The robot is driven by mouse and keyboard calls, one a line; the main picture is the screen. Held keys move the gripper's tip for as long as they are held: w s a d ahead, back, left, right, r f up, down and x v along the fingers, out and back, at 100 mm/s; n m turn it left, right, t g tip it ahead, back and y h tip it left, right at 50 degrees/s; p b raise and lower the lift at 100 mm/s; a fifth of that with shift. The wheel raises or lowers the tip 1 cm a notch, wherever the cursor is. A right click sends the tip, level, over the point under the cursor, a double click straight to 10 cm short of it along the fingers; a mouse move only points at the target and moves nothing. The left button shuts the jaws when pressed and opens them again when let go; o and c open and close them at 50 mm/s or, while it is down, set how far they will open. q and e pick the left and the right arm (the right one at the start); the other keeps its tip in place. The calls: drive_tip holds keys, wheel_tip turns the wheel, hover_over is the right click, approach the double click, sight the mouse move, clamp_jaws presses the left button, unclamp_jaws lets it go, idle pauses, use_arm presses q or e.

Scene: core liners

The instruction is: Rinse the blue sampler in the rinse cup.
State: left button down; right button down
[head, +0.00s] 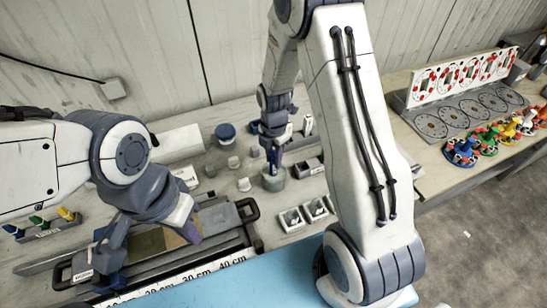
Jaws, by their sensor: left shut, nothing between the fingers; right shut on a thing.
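My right gripper (275,150) reaches down at the middle back of the bench, in the head view. It is shut on a slim dark-blue piece, which looks like the blue sampler (273,160), held roughly upright. Its lower end is at the mouth of a grey-green cup (274,183), which looks like the rinse cup. Whether the tip is inside or just above the liquid I cannot tell. My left gripper (106,262) is shut and empty, low over the long core tray (215,217) at the front left.
A scale marked in centimetres (190,279) runs along the tray's front. Small grey cups, a blue-topped jar (225,132) and white square holders (291,219) stand around the cup. A rack (45,231) with coloured handles is at left. Dial panels (465,75) and coloured pieces stand on the right bench.

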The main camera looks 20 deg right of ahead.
drive_tip(key=shift+r, duration=0.15)
wheel_tip(320, 180, up, 8)
drive_tip(key=p, duration=0.7)
drive_tip(key=shift+r, duration=0.25)
